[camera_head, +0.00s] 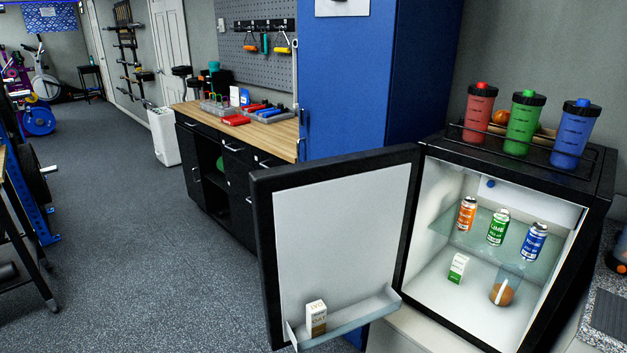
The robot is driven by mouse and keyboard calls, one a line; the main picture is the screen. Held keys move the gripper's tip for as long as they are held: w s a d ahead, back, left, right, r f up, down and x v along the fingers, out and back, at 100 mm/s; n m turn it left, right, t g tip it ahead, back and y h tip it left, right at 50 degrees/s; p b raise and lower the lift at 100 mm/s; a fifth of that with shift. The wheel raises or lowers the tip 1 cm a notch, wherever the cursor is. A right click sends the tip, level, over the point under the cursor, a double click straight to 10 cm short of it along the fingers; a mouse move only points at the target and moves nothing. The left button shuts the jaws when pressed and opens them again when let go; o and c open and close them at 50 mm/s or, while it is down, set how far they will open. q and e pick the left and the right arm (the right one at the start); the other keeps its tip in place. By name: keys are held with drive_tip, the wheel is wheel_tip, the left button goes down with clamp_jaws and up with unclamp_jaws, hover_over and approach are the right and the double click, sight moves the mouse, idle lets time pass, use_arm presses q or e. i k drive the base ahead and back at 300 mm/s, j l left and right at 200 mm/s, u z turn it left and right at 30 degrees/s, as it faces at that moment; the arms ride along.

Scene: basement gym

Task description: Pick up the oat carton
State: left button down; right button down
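The oat carton (316,318) is a small white and brown box with "OAT" lettering. It stands upright in the clear shelf bin (352,322) at the bottom of the open fridge door (343,225), near the bin's left end. The small black fridge (575,268) stands open at the right. Another carton (458,268), white and green, stands on the fridge floor. Neither of my grippers is in view.
An orange can (466,213), a green can (498,227) and a blue can (534,241) stand on the glass shelf. A brown round item (502,293) sits below. Three bottles stand on top. The open door extends left; the floor (150,230) beyond is clear.

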sight(315, 311)
drive_tip(key=i+j+z, duration=0.1)
drive_tip(key=z, duration=1.1)
drive_tip(key=i+j+z, duration=0.1)
drive_tip(key=j+z, duration=0.25)
drive_tip(key=j, duration=0.25)
drive_tip(key=j+z, duration=0.35)
drive_tip(key=j, duration=0.25)
drive_tip(key=j+z, duration=0.3)
drive_tip(key=j, duration=0.3)
drive_tip(key=k+j+z, duration=0.2)
drive_tip(key=j+z, duration=0.15)
drive_tip(key=j, duration=0.2)
drive_tip(key=k+j, duration=0.1)
drive_tip(key=j, duration=0.25)
drive_tip(key=k+j, duration=0.1)
drive_tip(key=j, duration=0.3)
drive_tip(key=k+j, duration=0.1)
drive_tip(key=j, duration=0.25)
drive_tip(key=k+j, duration=0.1)
drive_tip(key=j, duration=0.25)
drive_tip(key=k+j, duration=0.1)
drive_tip(key=j, duration=0.3)
drive_tip(key=i+l, duration=0.1)
drive_tip(key=l, duration=0.5)
drive_tip(key=l+u, duration=0.45)
drive_tip(key=l, duration=0.25)
drive_tip(key=i, duration=0.05)
